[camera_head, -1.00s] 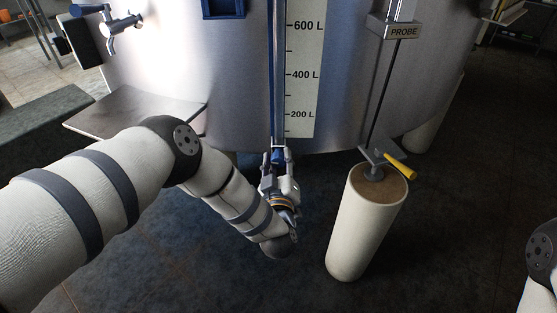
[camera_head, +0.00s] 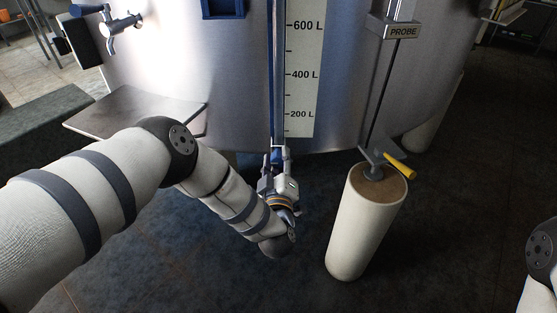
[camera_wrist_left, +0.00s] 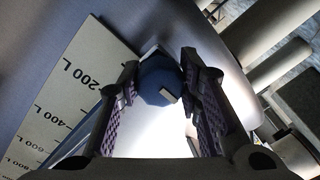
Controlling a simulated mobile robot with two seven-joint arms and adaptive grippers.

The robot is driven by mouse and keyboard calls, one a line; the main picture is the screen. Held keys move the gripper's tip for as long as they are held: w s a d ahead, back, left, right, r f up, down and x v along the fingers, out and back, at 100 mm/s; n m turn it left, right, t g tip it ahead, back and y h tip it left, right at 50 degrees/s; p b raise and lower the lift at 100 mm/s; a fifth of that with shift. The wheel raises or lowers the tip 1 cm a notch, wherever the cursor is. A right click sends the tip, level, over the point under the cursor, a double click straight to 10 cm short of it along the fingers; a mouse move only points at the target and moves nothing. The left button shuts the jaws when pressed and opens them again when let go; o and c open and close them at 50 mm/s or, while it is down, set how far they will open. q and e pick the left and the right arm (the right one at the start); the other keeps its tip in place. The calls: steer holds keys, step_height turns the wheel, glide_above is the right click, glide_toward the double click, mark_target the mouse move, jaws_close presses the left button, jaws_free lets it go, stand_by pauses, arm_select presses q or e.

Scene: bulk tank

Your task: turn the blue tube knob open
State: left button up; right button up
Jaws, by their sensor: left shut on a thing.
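The blue tube knob (camera_wrist_left: 157,82) is a faceted blue piece with a small pale mark, at the middle of the left wrist view. It sits at the low end of the blue sight tube (camera_head: 275,80) beside the litre scale on the tank. My left gripper (camera_head: 276,158) is at the foot of this tube, with its fingers (camera_wrist_left: 160,78) on either side of the knob, shut on it. In the head view the gripper hides most of the knob. My right gripper is out of view; only part of my right arm shows at the right edge.
The steel tank (camera_head: 190,60) fills the back. A flat plate (camera_head: 130,112) juts out at left. Dark floor between is free.

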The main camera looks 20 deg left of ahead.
arm_select(q)
steer(key=o, duration=1.2)
steer(key=v, duration=1.2)
steer(key=s+f+m+g+h+p, duration=0.3)
steer(key=s+f+m+g+h, duration=0.45)
steer(key=s, duration=0.65)
steer(key=s+a+m+g, duration=0.1)
steer(key=s+a+g, duration=0.2)
steer(key=s, duration=0.6)
steer(key=s+a+m+g+y+p, duration=0.1)
steer(key=s+a+m+g, duration=0.1)
steer(key=s, duration=0.7)
steer(key=s+a+m+g+y+p, duration=0.1)
steer(key=s+a+g, duration=0.3)
steer(key=s, duration=0.5)
steer(key=shift+r+m+g+y, duration=0.25)
steer(key=shift+m+g, duration=0.1)
steer(key=shift+g, duration=0.9)
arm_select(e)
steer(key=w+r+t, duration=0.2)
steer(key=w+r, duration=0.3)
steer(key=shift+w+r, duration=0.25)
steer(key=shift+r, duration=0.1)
